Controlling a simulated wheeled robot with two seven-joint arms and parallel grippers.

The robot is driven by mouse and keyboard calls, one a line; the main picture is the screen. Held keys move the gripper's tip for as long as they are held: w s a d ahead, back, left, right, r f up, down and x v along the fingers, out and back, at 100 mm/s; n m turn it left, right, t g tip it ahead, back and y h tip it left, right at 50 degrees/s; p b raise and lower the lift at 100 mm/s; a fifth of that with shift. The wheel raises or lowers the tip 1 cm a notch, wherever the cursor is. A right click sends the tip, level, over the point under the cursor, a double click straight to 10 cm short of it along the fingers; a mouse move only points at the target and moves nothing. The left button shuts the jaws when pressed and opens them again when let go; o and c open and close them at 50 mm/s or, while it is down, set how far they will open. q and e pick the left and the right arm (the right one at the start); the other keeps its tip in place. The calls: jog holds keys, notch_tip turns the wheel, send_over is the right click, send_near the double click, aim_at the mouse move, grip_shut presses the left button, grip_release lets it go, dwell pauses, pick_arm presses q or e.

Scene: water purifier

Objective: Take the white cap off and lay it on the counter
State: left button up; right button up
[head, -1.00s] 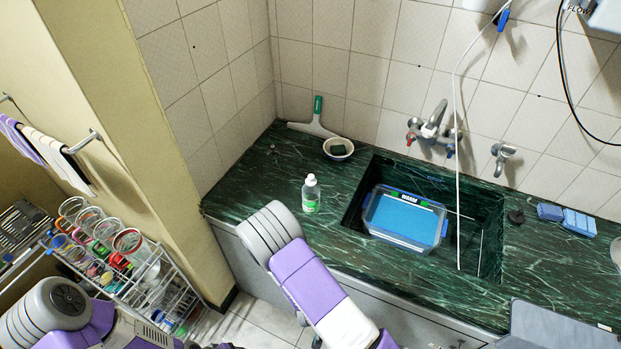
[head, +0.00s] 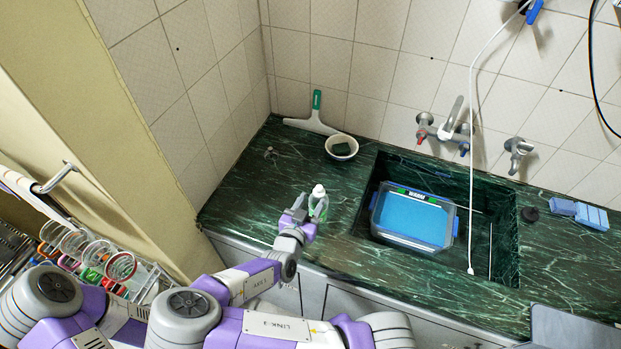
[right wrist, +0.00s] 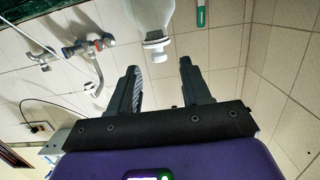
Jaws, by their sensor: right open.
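A small clear bottle with green at its lower part (head: 321,207) stands upright on the green marble counter (head: 240,195), left of the sink. Its white cap (head: 319,190) is on top. In the right wrist view the picture is upside down, and the bottle (right wrist: 155,18) hangs from the top edge with the cap (right wrist: 157,50) pointing down. My right gripper (head: 301,210) is at the left side of the bottle in the head view. Its two dark fingers (right wrist: 158,70) are open and empty, with the cap roughly centred just beyond their tips. My left gripper is not in view.
The sink (head: 505,230) right of the bottle holds a blue container (head: 412,218). A bowl (head: 341,147) and a green-handled squeegee (head: 316,112) are behind the bottle. A white hose (head: 472,150) hangs into the sink.

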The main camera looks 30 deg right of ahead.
aim_at(318, 190)
jog(key=shift+w+d, duration=0.35)
jog(key=shift+d, duration=0.45)
jog(key=x, duration=0.5)
jog(key=shift+w+r, duration=0.1)
jog(key=shift+w, duration=0.05)
jog(key=shift+c, duration=0.3)
grip_shut()
